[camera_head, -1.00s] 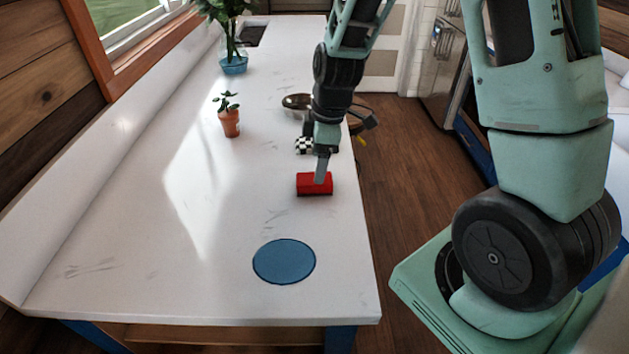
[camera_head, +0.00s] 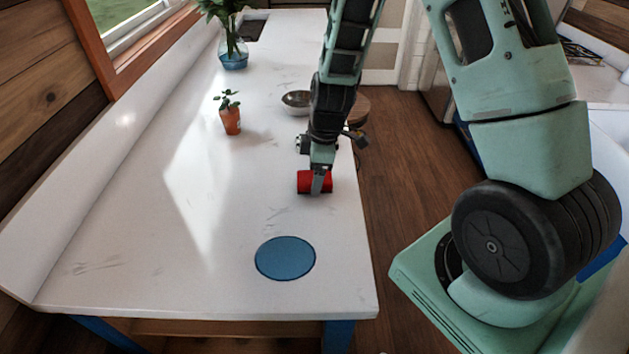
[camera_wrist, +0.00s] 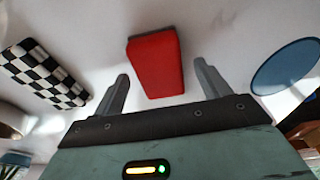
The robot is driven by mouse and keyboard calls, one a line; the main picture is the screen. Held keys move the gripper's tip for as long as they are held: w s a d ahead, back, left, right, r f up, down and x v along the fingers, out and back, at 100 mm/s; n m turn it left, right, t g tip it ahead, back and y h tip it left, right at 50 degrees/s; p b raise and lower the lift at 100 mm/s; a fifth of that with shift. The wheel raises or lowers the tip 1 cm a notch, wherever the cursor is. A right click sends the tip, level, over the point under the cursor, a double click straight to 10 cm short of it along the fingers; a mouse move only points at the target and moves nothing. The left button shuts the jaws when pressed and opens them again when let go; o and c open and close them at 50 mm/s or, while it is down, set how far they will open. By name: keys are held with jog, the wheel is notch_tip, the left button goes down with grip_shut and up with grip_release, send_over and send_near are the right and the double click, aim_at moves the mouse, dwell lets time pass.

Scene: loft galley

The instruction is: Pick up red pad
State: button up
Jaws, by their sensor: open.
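The red pad (camera_head: 304,182) is a small red block lying on the white counter, near its right edge in the head view. My gripper (camera_head: 318,190) is at the pad, and a finger hides part of it in that view. In the wrist view the red pad (camera_wrist: 156,63) lies ahead of and between the two open fingers of my gripper (camera_wrist: 163,78). Clear gaps show on both sides of the pad, and nothing is held.
A blue disc (camera_head: 285,258) lies on the counter (camera_head: 150,240) nearer the front. A checkered block (camera_wrist: 45,73) is beside the pad in the wrist view. A potted plant (camera_head: 231,120), a bowl (camera_head: 297,102) and a vase (camera_head: 233,55) stand farther back. The left-front counter is clear.

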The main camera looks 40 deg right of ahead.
jog(key=shift+f+b, duration=0.25)
jog(key=shift+b, duration=0.05)
dwell(0.4)
jog(key=c, duration=1)
